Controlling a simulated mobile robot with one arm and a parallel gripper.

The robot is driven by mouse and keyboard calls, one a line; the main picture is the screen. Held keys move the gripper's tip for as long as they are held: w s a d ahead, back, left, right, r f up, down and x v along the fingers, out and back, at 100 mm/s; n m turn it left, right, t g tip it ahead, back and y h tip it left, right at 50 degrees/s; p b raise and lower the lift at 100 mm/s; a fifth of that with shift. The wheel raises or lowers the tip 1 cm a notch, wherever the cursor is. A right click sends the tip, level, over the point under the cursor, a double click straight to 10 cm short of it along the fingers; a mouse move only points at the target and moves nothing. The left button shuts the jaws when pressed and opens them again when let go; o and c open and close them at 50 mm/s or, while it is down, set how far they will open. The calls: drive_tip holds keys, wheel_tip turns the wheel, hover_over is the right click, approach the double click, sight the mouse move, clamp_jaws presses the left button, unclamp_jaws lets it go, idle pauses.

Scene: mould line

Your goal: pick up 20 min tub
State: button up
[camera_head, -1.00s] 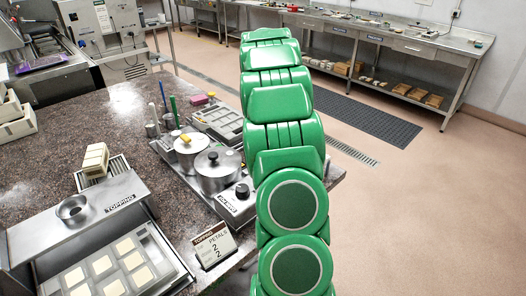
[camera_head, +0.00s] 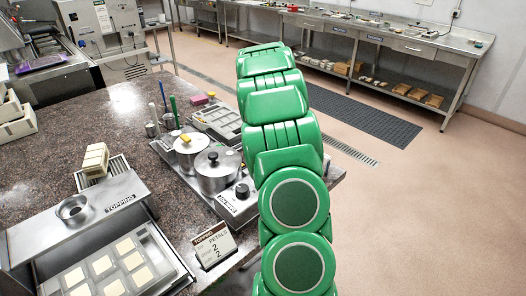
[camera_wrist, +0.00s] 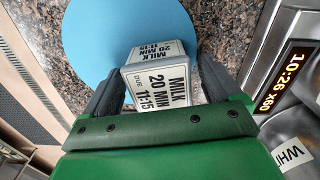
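The 20 min tub (camera_wrist: 158,78) is a small pale tub on or over a blue round disc. It shows in the wrist view, with black-on-white labels reading "MILK 20 MIN" and "DUE 11:15". My gripper (camera_wrist: 158,68) has its two dark fingers apart, one on each side of the tub. I cannot make out firm contact on either side. The gripper's green body hides the tub's near end. In the head view my green arm blocks the middle, and neither the tub nor the gripper shows.
The blue disc (camera_wrist: 95,50) lies on the speckled counter (camera_head: 120,105). A metal unit with a "10:26" display (camera_wrist: 279,76) stands close on the right in the wrist view. The head view shows lidded pots (camera_head: 216,170), a topping tray (camera_head: 172,262) and a sign (camera_head: 214,246).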

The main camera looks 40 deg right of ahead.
drive_tip(key=c, duration=1.1)
drive_tip(key=shift+o, duration=0.2)
drive_tip(key=shift+r, duration=0.15)
drive_tip(key=shift+r, duration=0.65)
drive_tip(key=s+a+r, duration=0.2)
drive_tip(key=s+r, duration=0.1)
drive_tip(key=s+a+r, duration=0.3)
drive_tip(key=s+r, duration=0.1)
drive_tip(key=s+a+r, duration=0.3)
drive_tip(key=s+r, duration=0.1)
drive_tip(key=shift+a+r, duration=0.25)
